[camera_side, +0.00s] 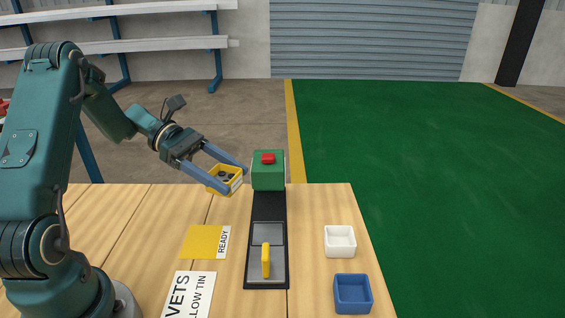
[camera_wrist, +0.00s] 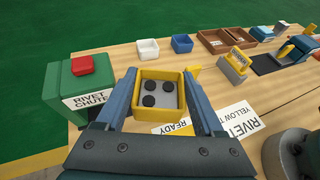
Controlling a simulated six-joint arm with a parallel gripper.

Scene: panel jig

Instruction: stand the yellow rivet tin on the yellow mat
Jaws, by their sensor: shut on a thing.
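The yellow rivet tin (camera_side: 225,180) is an open square box with several dark rivets inside. My gripper (camera_side: 228,177) is shut on it and holds it tilted, above the table's back part, beside the green chute box. In the wrist view the tin (camera_wrist: 160,75) sits between my two blue fingers, with dark round rivets on its grey floor. The yellow mat (camera_side: 201,242), marked READY, lies flat on the table below and in front of the tin, with nothing on it. In the wrist view the mat (camera_wrist: 172,129) is partly hidden by the tin and a finger.
The green rivet chute (camera_side: 268,172) with a red button stands just right of the tin. A dark track (camera_side: 268,207) with a yellow lever (camera_side: 266,260) runs forward from it. A white tray (camera_side: 340,241) and a blue tray (camera_side: 352,293) stand at right. A printed card (camera_side: 190,293) lies before the mat.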

